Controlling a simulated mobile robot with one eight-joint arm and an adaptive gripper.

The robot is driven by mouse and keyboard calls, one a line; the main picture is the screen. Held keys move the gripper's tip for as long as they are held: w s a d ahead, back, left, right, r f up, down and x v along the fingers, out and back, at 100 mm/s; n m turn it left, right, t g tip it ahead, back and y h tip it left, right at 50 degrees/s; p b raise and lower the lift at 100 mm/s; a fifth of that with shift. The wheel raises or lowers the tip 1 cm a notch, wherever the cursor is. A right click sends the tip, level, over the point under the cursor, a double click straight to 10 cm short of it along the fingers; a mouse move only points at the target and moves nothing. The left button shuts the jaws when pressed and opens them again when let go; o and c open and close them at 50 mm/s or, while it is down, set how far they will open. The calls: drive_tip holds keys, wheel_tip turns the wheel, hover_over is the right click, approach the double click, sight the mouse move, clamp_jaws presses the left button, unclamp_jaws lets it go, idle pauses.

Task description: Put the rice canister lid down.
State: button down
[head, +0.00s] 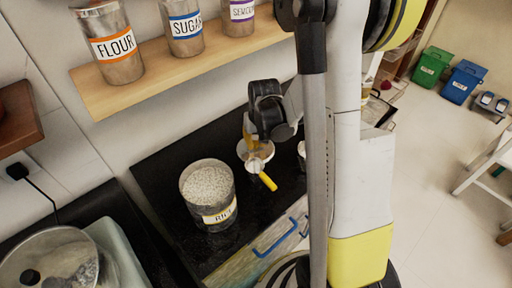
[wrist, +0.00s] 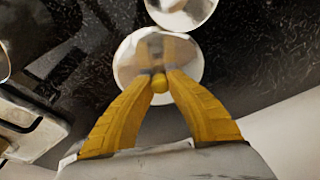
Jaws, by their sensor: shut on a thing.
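In the head view, my gripper (head: 250,138) points down over the counter, right of the open rice canister (head: 209,205). The canister is metal with a yellow-edged label and is full of white grains. Part of the lid is hidden by my fingers.
A yellow stick-like handle (head: 268,182) shows just below my gripper. A pale round dish (wrist: 182,10) is close beside the lid in the wrist view. The black counter (head: 165,170) is bare left of the canister. Flour (head: 120,55) and sugar (head: 186,30) canisters stand on a wooden shelf.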

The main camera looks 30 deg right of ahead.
drive_tip(key=shift+f, duration=0.2)
drive_tip(key=c, duration=1.7)
unclamp_jaws()
drive_tip(key=shift+f, duration=0.25)
drive_tip(key=shift+o, duration=1.3)
drive_tip(key=shift+r, duration=0.1)
